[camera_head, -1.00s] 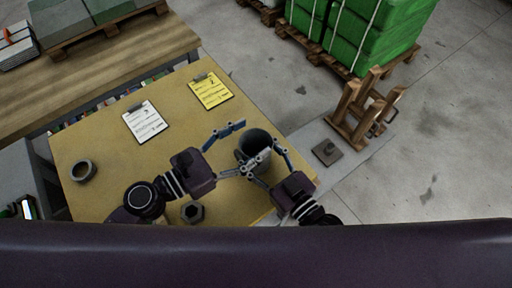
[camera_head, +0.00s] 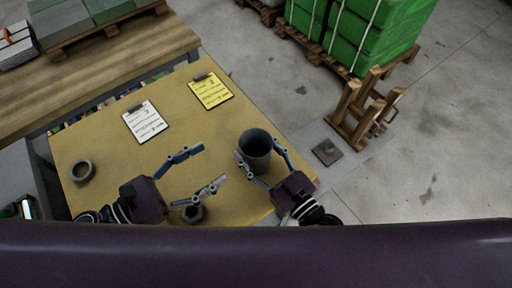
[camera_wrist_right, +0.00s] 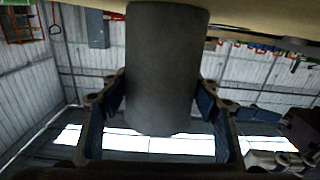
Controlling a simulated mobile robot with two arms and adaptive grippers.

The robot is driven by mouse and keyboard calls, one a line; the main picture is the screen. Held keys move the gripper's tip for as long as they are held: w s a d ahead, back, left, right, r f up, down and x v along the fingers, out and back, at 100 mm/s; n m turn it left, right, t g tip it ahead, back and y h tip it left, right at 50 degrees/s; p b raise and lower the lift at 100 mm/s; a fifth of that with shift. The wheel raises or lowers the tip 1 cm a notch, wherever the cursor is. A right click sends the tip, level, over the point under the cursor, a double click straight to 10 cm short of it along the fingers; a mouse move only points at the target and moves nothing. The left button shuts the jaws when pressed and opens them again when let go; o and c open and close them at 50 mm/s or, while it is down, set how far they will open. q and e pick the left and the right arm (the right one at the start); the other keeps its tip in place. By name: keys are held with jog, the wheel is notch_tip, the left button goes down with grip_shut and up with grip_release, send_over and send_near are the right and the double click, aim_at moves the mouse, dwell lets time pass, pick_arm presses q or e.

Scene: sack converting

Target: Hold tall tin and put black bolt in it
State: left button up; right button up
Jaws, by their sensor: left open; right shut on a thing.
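The tall tin (camera_head: 255,160) is a dark grey open-topped cylinder at the right side of the yellow table, its mouth facing up. My right gripper (camera_head: 258,162) is shut on it, with a finger on either side; the right wrist view shows the tin (camera_wrist_right: 165,70) between both fingers. The black bolt (camera_head: 193,214), a dark hexagonal piece, is near the table's front edge, partly hidden by a finger of my left gripper. My left gripper (camera_head: 213,164) is open and empty, left of the tin and over the table by the bolt.
A grey ring-shaped piece (camera_head: 82,171) lies at the table's left. A white clipboard (camera_head: 145,122) and a yellow clipboard (camera_head: 211,91) lie towards the back. A wooden stand (camera_head: 362,115) and a pallet of green sacks (camera_head: 350,30) are on the floor beyond.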

jog(key=o, duration=1.2)
jog(key=shift+o, duration=0.2)
jog(key=shift+d, duration=0.1)
jog(key=v, duration=1.2)
jog(key=shift+s, duration=0.1)
